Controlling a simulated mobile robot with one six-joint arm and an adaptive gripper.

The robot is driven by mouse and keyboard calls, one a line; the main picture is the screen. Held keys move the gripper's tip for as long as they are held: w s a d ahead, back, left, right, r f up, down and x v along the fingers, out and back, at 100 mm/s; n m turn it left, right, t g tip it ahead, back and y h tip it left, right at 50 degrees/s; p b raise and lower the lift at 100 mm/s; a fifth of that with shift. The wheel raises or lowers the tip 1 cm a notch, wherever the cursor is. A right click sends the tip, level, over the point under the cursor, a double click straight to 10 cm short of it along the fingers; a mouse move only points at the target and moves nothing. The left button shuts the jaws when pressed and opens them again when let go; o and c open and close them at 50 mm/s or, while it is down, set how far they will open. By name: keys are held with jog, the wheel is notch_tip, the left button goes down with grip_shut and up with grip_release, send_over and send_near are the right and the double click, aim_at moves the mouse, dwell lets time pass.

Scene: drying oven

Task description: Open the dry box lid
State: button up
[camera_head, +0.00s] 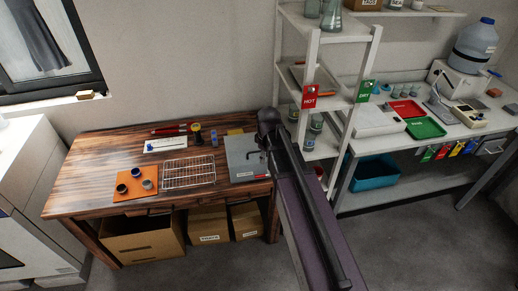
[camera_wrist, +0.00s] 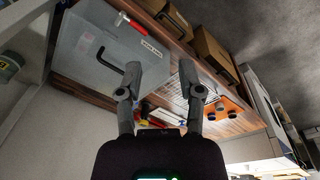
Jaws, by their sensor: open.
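The dry box (camera_head: 240,169) is a flat grey box at the right end of the wooden table, with its lid looking shut. It also shows in the wrist view (camera_wrist: 80,62), with a bent black handle (camera_wrist: 108,60) and a white label (camera_wrist: 152,47). My gripper (camera_wrist: 158,78) is open with nothing between its fingers. In the wrist view its left finger overlaps the end of the handle; I cannot tell whether they touch. In the head view my arm hides part of the box's right side, and my fingers are hard to make out.
A red-handled tool (camera_wrist: 131,23) lies by the box's front edge. A wire rack (camera_head: 188,172) and an orange mat (camera_head: 124,190) with dark cups lie left of the box. White shelving (camera_head: 343,100) stands close to my arm's right. Cardboard boxes (camera_head: 140,246) sit under the table.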

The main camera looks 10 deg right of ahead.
jog(key=w+r+n+t+p, duration=0.1)
jog(key=w+n, duration=0.8)
jog(key=w, duration=0.4)
jog(key=shift+w+r, duration=0.15)
jog(key=shift+r, duration=0.15)
jog(key=shift+d+f, duration=0.1)
jog(key=shift+f, duration=0.05)
jog(key=w+f+b, duration=0.1)
jog(key=f+b, duration=0.8)
jog(key=w+f+b, duration=0.1)
jog(key=f+b, duration=0.3)
jog(key=shift+w+f, duration=0.15)
jog(key=shift+w, duration=0.15)
grip_shut()
